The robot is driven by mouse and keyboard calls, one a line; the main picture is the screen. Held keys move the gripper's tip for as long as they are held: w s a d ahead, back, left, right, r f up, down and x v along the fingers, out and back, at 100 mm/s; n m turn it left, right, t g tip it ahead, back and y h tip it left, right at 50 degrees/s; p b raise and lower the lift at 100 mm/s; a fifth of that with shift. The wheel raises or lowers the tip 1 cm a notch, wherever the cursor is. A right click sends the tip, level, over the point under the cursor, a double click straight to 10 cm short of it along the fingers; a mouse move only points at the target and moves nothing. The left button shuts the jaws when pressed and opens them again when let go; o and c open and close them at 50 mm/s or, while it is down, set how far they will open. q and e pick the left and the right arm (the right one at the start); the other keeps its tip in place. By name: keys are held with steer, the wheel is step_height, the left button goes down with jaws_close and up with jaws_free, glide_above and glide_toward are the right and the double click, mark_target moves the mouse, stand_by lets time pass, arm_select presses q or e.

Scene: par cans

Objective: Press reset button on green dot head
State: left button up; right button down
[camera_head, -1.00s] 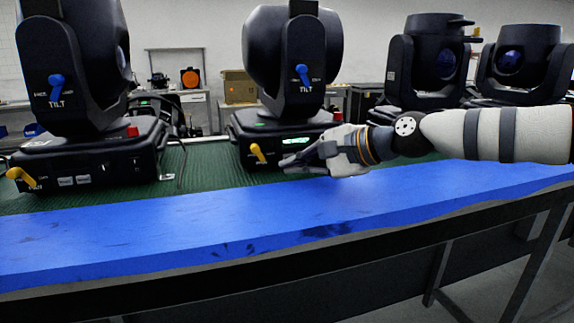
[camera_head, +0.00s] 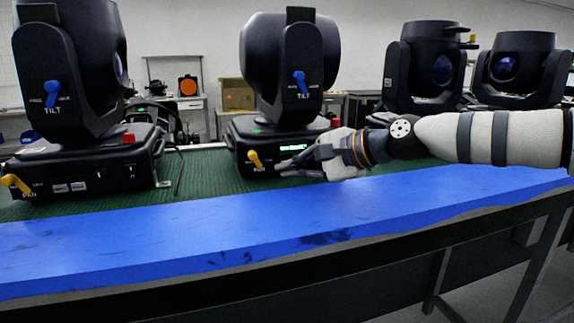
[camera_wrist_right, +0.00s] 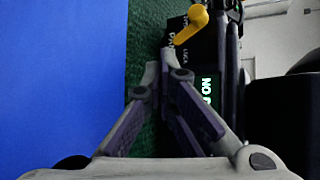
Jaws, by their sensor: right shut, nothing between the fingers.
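The middle moving head (camera_head: 290,70) is black and stands on the green mat, with a green dot (camera_head: 257,131) on top of its base. A red button (camera_head: 335,123) shows at the right end of that base. The base front carries a lit green display (camera_head: 292,148) and a yellow lever (camera_head: 254,159). My right gripper (camera_head: 278,167) is shut and empty, in front of this base, just right of the lever and below the display. In the right wrist view, its fingertips (camera_wrist_right: 165,60) meet beside the base front. Whether they touch it I cannot tell.
Another moving head (camera_head: 75,75) with a red button (camera_head: 128,138) and yellow lever stands at left. Two more heads (camera_head: 425,65) stand behind my right arm at right. The blue front strip (camera_head: 200,240) of the table is clear.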

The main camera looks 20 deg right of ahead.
steer(key=shift+w, duration=0.1)
stand_by(0.5)
steer(key=shift+w, duration=0.35)
arm_select(q)
steer(key=shift+s+f, duration=0.2)
arm_select(e)
steer(key=shift+w, duration=0.35)
arm_select(q)
steer(key=shift+w+r, duration=0.1)
arm_select(e)
steer(key=shift+r, duration=0.1)
stand_by(0.4)
steer(key=shift+s+r+p, duration=0.15)
steer(key=shift+s+p, duration=0.25)
steer(key=shift+s, duration=0.4)
arm_select(q)
steer(key=shift+w+r, duration=0.55)
steer(key=shift+r, duration=0.05)
arm_select(e)
steer(key=shift+f, duration=0.3)
